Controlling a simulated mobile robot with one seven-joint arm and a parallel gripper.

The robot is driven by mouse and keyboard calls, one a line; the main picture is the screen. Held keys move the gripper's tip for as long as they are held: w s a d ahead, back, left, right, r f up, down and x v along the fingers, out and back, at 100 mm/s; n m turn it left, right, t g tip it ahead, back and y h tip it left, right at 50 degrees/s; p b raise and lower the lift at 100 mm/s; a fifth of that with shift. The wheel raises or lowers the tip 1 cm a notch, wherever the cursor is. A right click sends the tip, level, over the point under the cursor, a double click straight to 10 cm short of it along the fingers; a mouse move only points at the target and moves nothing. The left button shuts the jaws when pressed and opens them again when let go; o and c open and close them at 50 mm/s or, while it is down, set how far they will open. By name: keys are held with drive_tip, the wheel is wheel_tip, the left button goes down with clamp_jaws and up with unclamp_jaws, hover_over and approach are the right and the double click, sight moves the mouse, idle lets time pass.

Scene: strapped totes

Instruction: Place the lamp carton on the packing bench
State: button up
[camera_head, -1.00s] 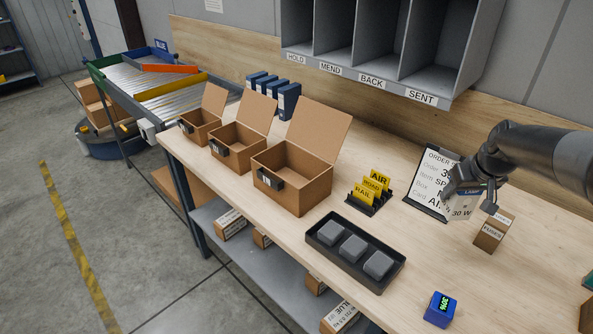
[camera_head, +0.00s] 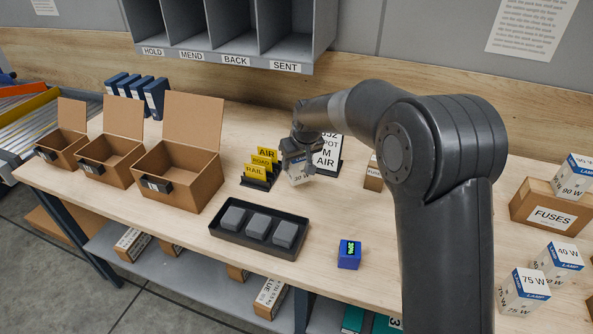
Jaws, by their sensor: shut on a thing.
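My gripper (camera_head: 298,163) is shut on a white and blue lamp carton (camera_head: 299,178) marked 30 W. The carton is partly hidden by the gripper. It is over the packing bench (camera_head: 205,224), just right of the yellow card rack and in front of the order sign (camera_head: 328,155). I cannot tell whether its bottom touches the bench top. Other lamp cartons stand at the right: a 90 W one (camera_head: 573,178) on a brown FUSES box, a 40 W one (camera_head: 559,258) and a 75 W one (camera_head: 523,289).
A black tray with grey blocks (camera_head: 259,228) and a blue device (camera_head: 349,254) lie in front. The card rack (camera_head: 260,170) is close left of the carton. Open brown boxes (camera_head: 180,175) stand left. A small fuses carton (camera_head: 374,173) is partly behind my arm.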

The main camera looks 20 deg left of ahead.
sight(297, 171)
drive_tip(key=shift+f, duration=1.9)
drive_tip(key=shift+f, duration=0.1)
drive_tip(key=o, duration=1)
drive_tip(key=v, duration=1.2)
drive_tip(key=s+d+r+m, duration=0.25)
drive_tip(key=d+r, duration=0.35)
drive_tip(key=d, duration=0.5)
drive_tip(key=s+d+r+m+t+h, duration=0.2)
drive_tip(key=s+d+r, duration=0.2)
drive_tip(key=s+d, duration=0.65)
drive_tip(key=s+d+f+m, duration=0.1)
drive_tip(key=s+d, duration=0.4)
drive_tip(key=s+d+f+m, duration=0.1)
drive_tip(key=s+d+m, duration=0.1)
drive_tip(key=s+d, duration=0.3)
drive_tip(key=s+d+f+m+h, duration=0.1)
drive_tip(key=s+d, duration=0.3)
drive_tip(key=s, duration=0.2)
drive_tip(key=shift+s+d+f+m, duration=0.15)
drive_tip(key=shift+d+m, duration=0.1)
drive_tip(key=shift+d, duration=0.15)
